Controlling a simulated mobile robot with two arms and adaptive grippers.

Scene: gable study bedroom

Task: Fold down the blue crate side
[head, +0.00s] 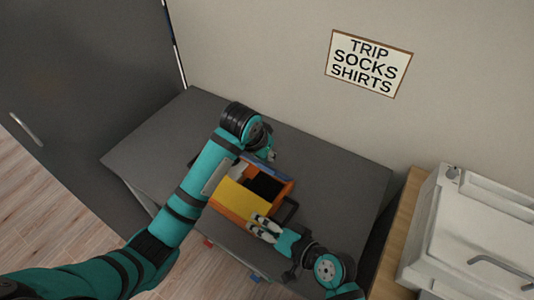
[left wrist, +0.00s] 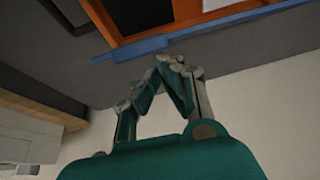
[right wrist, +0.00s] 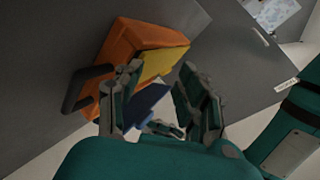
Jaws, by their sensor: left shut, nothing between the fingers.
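The orange crate (head: 238,209) stands on the dark grey table, with a yellow panel (head: 236,196) and a dark inside. Its blue side (head: 272,169) shows as a thin edge along the far rim; it is a blue strip in the left wrist view (left wrist: 145,48) and a dark blue panel in the right wrist view (right wrist: 148,102). I cannot tell its exact tilt. My left gripper (head: 270,154) is shut and empty beside the blue side, fingertips close to the strip; contact is unclear. My right gripper (right wrist: 160,78) is open and empty near the crate's handle end.
A black handle (head: 289,210) sticks out from the crate's right end. A grey table (head: 340,180) has free room to the right. A wall with a sign (head: 369,63) stands behind. Small red (head: 208,243) and blue (head: 255,277) pieces show at the table's front edge.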

